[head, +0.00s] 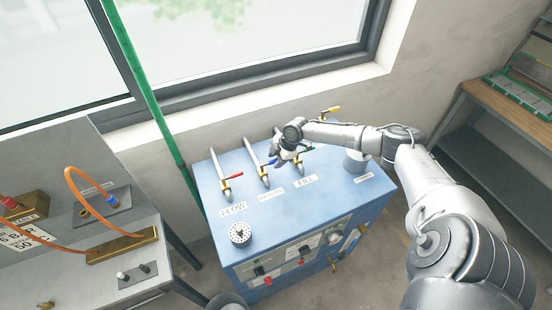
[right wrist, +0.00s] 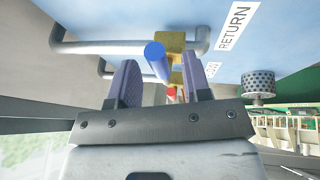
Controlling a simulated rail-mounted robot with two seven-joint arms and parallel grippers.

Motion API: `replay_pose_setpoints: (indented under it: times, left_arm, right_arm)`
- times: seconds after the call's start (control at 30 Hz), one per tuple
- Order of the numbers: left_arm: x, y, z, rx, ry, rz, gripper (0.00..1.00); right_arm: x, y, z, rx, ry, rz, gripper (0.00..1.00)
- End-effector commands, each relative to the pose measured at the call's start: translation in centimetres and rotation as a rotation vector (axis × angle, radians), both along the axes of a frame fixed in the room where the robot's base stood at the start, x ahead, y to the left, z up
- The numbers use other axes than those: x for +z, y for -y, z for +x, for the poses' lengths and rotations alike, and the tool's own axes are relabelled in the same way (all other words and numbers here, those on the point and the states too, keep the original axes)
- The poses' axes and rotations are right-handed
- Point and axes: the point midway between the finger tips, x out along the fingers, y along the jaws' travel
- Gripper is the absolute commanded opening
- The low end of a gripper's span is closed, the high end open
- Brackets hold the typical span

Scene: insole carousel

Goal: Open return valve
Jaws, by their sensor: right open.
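The return valve has a brass body (right wrist: 176,42) and a blue handle (right wrist: 157,62) on a grey pipe. In the right wrist view, the label RETURN (right wrist: 236,26) is beside it. In the head view, the valve's brass part (head: 265,181) shows at the middle pipe on the blue cabinet (head: 330,205), and my gripper hides most of the handle. My right gripper (head: 277,157) is open at this valve. In the right wrist view, the blue handle's end appears between or just beyond its two fingertips (right wrist: 160,68); contact is unclear. My left gripper is not in view.
The flow valve with a red handle (head: 235,176) stands left of the return valve. A green handle (head: 308,148) is close on the right, and a yellow one (head: 332,110) is behind. A green pole (head: 150,90) rises left of the cabinet. A perforated knob (head: 240,233) sits in front.

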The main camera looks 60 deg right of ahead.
Motion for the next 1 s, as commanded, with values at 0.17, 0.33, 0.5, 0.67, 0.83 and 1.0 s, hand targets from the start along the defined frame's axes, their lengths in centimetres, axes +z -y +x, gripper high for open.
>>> replay_pose_setpoints:
  times: [0.17, 0.33, 0.5, 0.67, 0.83, 1.0]
  left_arm:
    - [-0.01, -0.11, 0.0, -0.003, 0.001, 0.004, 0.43]
    - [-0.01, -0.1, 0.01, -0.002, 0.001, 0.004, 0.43]
    - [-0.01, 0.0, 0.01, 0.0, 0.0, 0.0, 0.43]
    - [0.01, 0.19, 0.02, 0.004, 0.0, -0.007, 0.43]
    - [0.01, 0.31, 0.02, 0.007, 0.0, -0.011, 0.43]
    - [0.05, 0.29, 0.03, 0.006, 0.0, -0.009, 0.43]
  right_arm:
    - [-0.03, 0.0, 0.01, 0.0, 0.0, 0.0, 0.44]
    - [-0.03, 0.0, 0.0, 0.0, 0.0, 0.0, 0.34]
    - [-0.03, 0.01, -0.01, 0.0, 0.0, 0.0, 0.18]
    - [-0.03, 0.0, -0.02, 0.0, 0.0, 0.0, 0.02]
    - [-0.02, 0.0, -0.02, 0.0, 0.0, 0.0, 0.0]
    - [0.0, -0.01, -0.03, -0.001, 0.0, 0.0, 0.0]
